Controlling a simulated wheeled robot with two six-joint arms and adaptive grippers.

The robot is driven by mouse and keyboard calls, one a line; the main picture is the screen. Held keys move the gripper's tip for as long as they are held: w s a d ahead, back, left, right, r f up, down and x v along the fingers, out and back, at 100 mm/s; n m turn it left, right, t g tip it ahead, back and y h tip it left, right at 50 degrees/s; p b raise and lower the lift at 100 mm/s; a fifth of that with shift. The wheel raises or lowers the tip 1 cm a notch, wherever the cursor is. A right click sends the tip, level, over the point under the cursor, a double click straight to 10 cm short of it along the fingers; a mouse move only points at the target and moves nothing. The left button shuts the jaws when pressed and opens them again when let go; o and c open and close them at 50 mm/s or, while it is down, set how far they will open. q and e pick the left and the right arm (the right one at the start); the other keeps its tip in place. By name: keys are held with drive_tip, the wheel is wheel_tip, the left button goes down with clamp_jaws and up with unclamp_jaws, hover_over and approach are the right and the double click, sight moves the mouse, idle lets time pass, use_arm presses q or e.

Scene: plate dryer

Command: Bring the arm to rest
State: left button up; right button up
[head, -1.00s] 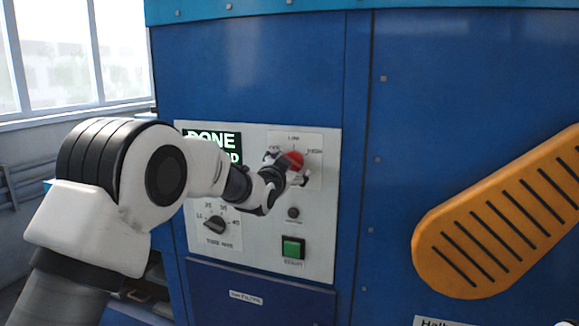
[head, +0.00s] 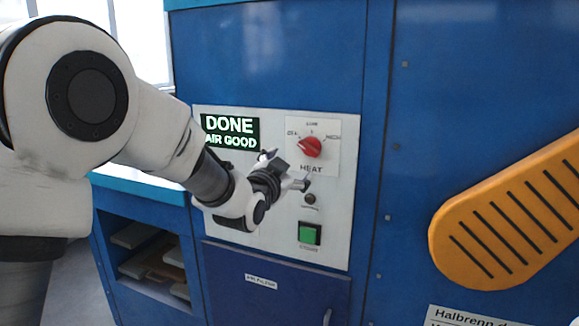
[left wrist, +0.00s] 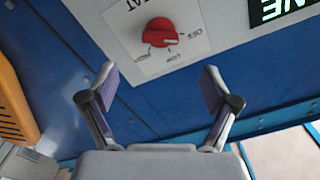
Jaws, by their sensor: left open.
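My left gripper (head: 287,169) is open and empty in front of the control panel (head: 277,225), just below and left of the red heat knob (head: 310,147). In the left wrist view the open fingers (left wrist: 159,80) stand apart from the red knob (left wrist: 160,32), which lies beyond them. A pale mark on the knob faces the OFF side there. The display (head: 230,132) reads DONE and AIR GOOD. My left arm hides the timer dial. My right gripper is not in view.
A green button (head: 309,233) sits low on the panel, below a small dark round fitting (head: 310,199). An orange slotted guard (head: 510,215) sticks out at the right. An open shelf (head: 150,255) stands at the lower left, below a window.

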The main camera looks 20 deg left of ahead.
use_arm(q)
drive_tip(key=shift+f, duration=0.1)
wheel_tip(320, 180, down, 28)
drive_tip(key=s+g, duration=0.2)
drive_tip(key=g, duration=0.3)
drive_tip(key=s+f+n+g, duration=0.1)
drive_tip(key=s+f+g, duration=0.2)
drive_tip(key=s+f, duration=0.5)
drive_tip(key=s+f+g, duration=0.2)
drive_tip(key=s+f, duration=0.4)
drive_tip(key=f, duration=0.4)
drive_tip(key=s+f+n+g, duration=0.2)
drive_tip(key=s+f+g, duration=0.2)
drive_tip(key=s, duration=1)
drive_tip(key=s+a+f+n+g, duration=0.1)
drive_tip(key=s+f+n+g, duration=0.2)
drive_tip(key=s, duration=1.1)
wheel_tip(320, 180, down, 2)
drive_tip(key=shift+f+n+g+y, duration=0.25)
drive_tip(key=shift+n+g+y, duration=0.05)
drive_tip(key=shift+g, duration=0.2)
